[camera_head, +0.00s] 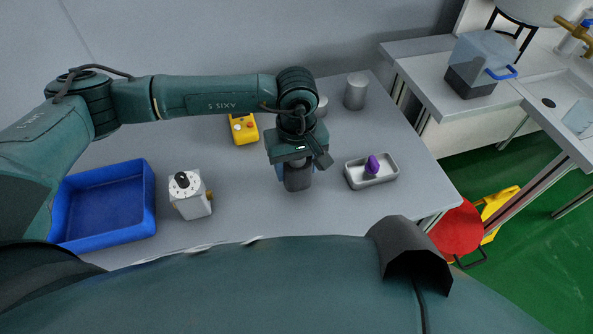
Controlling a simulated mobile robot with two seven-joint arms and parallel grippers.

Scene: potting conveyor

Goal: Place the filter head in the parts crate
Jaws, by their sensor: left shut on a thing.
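My left gripper (303,157) points down over the middle of the table and is shut on a dark grey, rounded piece with some blue at its side, which looks like the filter head (298,182). The gripper hides its upper part, and I cannot tell whether its bottom touches the table. The blue parts crate (149,203) lies at the left of the table, open at the top, and looks empty. The gripper is well to the right of the crate. My right gripper is not in view.
A white box with a black knob (191,200) stands between crate and gripper. A yellow button box (243,129) and a metal cylinder (356,92) are farther back. A grey tray (385,180) with a purple object (372,165) is to the right.

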